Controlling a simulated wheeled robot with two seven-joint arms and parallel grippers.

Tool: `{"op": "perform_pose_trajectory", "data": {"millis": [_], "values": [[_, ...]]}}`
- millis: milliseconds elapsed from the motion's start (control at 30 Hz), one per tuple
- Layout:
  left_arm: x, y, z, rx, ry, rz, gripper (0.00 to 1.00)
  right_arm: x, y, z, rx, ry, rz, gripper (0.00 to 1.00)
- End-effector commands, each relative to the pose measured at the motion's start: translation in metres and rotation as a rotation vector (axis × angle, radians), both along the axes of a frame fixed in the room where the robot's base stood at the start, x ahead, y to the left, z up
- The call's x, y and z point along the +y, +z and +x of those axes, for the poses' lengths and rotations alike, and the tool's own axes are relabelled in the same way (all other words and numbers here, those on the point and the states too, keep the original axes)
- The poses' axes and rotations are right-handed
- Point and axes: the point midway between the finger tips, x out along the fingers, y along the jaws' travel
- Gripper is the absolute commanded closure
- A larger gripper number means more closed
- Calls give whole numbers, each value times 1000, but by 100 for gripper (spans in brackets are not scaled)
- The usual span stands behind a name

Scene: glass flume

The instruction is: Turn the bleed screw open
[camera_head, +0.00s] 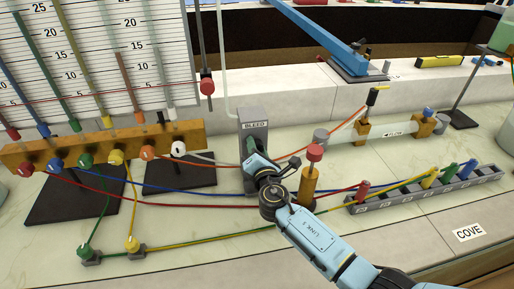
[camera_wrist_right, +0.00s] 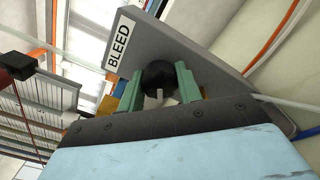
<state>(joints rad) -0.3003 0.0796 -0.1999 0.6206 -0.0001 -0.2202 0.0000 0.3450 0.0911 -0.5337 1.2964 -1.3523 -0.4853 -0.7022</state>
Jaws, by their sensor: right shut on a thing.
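The bleed screw (camera_wrist_right: 158,76) is a dark round knob on a grey plate (camera_wrist_right: 185,40) with a white "BLEED" label (camera_wrist_right: 121,42). My right gripper (camera_wrist_right: 160,86) has its two green fingers on either side of the knob and is shut on it. In the head view the grey BLEED block (camera_head: 254,122) stands upright at the centre, and my right gripper (camera_head: 250,160) reaches its front face. The knob is hidden there behind the gripper. My left gripper is in neither view.
A brass post with a red top (camera_head: 314,153) stands just right of my right wrist. Coloured tubes cross the bench around the arm. A wooden manifold (camera_head: 100,146) with coloured valves is at left. A grey rack (camera_head: 400,198) holding coloured plugs is at right.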

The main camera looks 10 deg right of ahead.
Motion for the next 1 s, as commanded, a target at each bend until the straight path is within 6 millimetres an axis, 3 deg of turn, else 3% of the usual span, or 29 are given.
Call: {"op": "perform_pose_trajectory", "data": {"millis": [67, 100, 267, 667, 1000], "values": [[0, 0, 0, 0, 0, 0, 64, 0, -1, 0, 1, 0, -3, 88], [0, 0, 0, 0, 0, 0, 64, 0, -1, 0, 1, 0, -3, 64], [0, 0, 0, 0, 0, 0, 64, 0, -1, 0, 1, 0, -1, 44], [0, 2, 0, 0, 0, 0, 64, 0, -1, -9, 1, 0, 1, 44], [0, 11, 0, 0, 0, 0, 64, 0, -1, -78, 3, 1, 1, 44]]}}
